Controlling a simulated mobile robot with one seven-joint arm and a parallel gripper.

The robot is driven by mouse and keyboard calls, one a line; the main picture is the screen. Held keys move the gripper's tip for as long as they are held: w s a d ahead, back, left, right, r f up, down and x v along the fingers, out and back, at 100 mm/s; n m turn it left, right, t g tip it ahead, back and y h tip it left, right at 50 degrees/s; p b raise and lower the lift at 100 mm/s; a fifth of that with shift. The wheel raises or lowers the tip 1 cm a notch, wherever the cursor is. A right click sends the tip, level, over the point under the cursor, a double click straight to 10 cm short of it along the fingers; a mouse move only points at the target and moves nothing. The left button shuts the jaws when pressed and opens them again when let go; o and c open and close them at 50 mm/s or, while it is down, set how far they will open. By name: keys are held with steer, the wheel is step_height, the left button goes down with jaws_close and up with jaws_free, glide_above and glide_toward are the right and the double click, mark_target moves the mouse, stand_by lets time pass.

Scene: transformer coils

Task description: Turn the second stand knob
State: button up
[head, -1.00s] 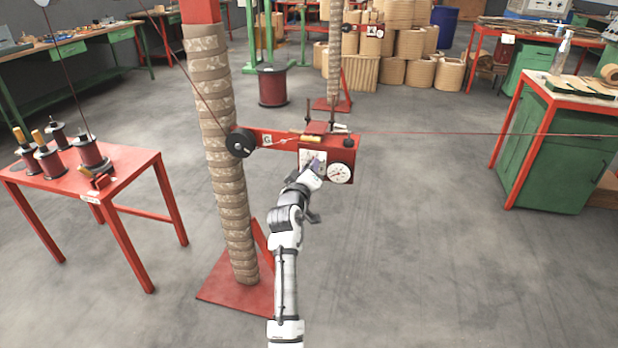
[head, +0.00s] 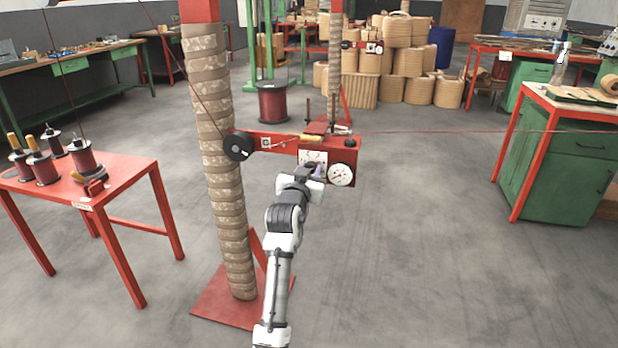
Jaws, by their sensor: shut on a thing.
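The near stand is a post wrapped in tan tape (head: 222,150), with a red control box (head: 347,157) on a red side arm. The box front has a white plate (head: 312,157) and a round white dial (head: 341,175) with a dark needle. My gripper (head: 317,170) is at the box front, just left of the dial and at the lower edge of the plate. It is shut on the stand knob, which is mostly hidden behind my fingers and wrist. A small purple-grey patch shows at the fingertips.
A red wire runs right from the box. A red table (head: 130,172) with several spools stands left, and a green cabinet (head: 560,165) right. Another wrapped post (head: 336,75) with a small red box (head: 374,47) stands behind. The floor right of the stand is clear.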

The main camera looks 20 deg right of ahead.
steer(key=shift+m+b, duration=0.55)
steer(key=shift+m, duration=0.65)
steer(key=o, duration=0.9)
steer(key=shift+o, duration=0.2)
steer(key=v, duration=1.3)
steer(key=shift+s+a+b, duration=0.25)
steer(key=shift+s+b, duration=0.05)
steer(key=shift+b, duration=0.05)
